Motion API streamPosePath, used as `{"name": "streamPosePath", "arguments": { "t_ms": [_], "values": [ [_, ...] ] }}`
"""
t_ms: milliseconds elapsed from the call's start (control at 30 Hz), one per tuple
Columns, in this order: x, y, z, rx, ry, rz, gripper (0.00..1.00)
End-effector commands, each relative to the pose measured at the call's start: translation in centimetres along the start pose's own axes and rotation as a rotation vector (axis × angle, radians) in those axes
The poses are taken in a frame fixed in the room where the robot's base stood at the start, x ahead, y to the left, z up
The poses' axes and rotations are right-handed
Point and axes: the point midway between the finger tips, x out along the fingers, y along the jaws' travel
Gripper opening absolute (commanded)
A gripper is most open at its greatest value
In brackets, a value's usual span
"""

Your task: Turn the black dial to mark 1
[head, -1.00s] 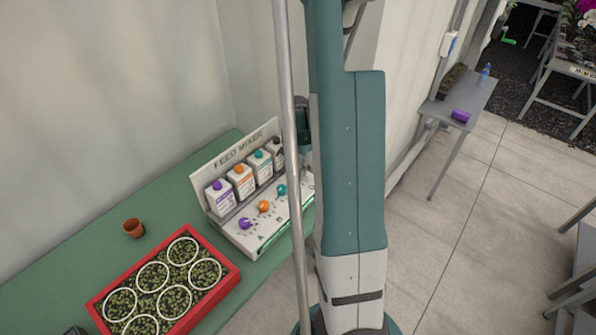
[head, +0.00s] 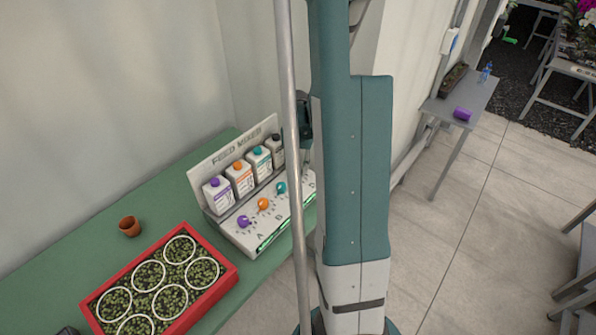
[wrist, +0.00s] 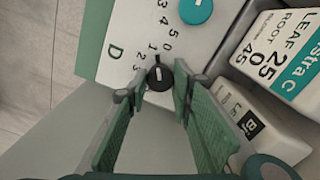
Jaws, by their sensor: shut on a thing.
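The black dial (wrist: 160,75) sits on the white sloping face of the feed mixer, beside the letter D, in the wrist view. Its white line points up in the picture, toward the printed 0 and 1. I cannot tell exactly which mark it meets. My gripper (wrist: 157,88) has its two green fingers on either side of the dial, shut on it. In the head view the feed mixer (head: 229,157) stands on the green bench, and my arm hides the black dial and the fingertips.
A teal dial (wrist: 196,9) is close to the black one, and white bottles (wrist: 283,62) stand beside it. Purple (head: 243,221) and orange (head: 263,204) dials lie further left. A red seedling tray (head: 231,272) and small clay pot (head: 130,226) are on the bench.

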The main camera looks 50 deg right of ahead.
Motion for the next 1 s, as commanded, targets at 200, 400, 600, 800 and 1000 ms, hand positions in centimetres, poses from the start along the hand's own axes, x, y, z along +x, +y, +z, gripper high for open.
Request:
{"name": "streamPosePath", "arguments": {
  "t_ms": [200,400,600,800,1000],
  "values": [
    [0.11,-0.01,0.07,-0.112,-0.001,0.000,0.11],
    [0.03,0.00,0.09,-0.156,-0.001,0.000,0.11],
    [0.00,0.00,0.09,-0.161,-0.001,0.000,0.11],
    [0.00,0.00,0.09,-0.160,-0.001,0.000,0.29],
    [-0.01,-0.01,0.06,-0.160,-0.001,0.000,0.39]
  ]
}}
